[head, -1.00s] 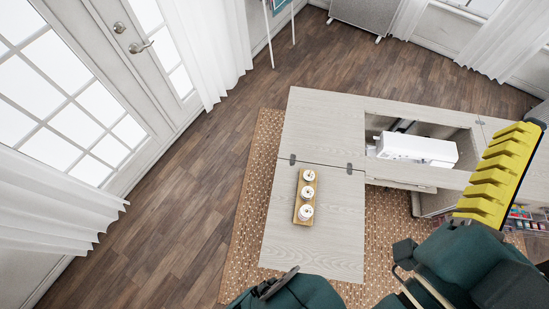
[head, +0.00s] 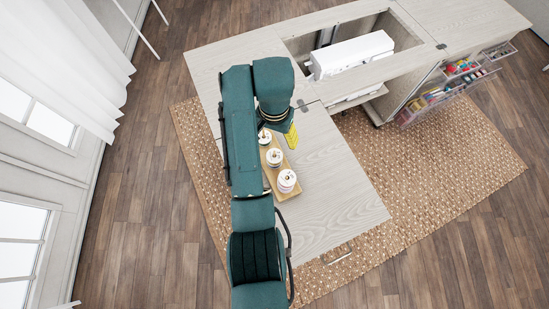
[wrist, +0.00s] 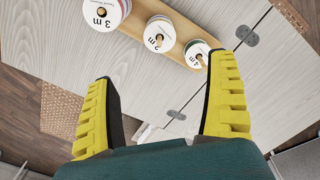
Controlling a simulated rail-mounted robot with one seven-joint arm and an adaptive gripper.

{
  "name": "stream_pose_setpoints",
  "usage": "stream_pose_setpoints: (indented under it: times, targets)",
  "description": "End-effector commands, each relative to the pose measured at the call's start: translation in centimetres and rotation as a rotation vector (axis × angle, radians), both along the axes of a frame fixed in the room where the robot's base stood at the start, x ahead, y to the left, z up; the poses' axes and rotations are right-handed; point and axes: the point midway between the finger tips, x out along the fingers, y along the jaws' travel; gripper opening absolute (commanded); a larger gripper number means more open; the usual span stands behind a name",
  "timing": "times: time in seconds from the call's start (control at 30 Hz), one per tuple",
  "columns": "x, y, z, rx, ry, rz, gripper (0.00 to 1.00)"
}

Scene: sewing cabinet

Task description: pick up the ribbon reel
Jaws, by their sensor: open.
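Three ribbon reels with white faces stand in a row on a wooden holder (wrist: 136,26) on the cabinet's extended leaf. In the head view the nearest reel (head: 287,180) and the middle reel (head: 274,156) show clearly; the far reel (head: 264,136) is partly covered by my arm. In the wrist view one reel (wrist: 103,12) is marked "3 m" and is cut by the top edge; the middle reel (wrist: 160,35) and the end reel (wrist: 196,53) sit to its right. My gripper (wrist: 161,85) is open and empty. Its right finger overlaps the end reel in view; contact cannot be told.
A white sewing machine (head: 350,55) sits in the cabinet opening behind. Hinges (wrist: 246,35) join the leaf to the cabinet top. Open drawers (head: 450,85) with coloured supplies are at the right. The leaf (head: 335,190) right of the holder is clear.

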Motion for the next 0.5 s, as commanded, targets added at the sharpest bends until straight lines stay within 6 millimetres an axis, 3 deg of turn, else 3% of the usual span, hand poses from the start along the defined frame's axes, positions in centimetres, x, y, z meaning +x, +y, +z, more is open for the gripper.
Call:
stream_pose_setpoints:
  times: [0.03, 0.3, 0.5]
  targets:
    - [-0.2, 0.0, -1.6, -0.001, 0.007, 0.001, 0.88]
    - [-0.1, 0.0, -7.8, 0.0, 0.002, 0.002, 0.88]
    - [-0.1, 0.0, -9.6, 0.0, 0.0, 0.002, 0.88]
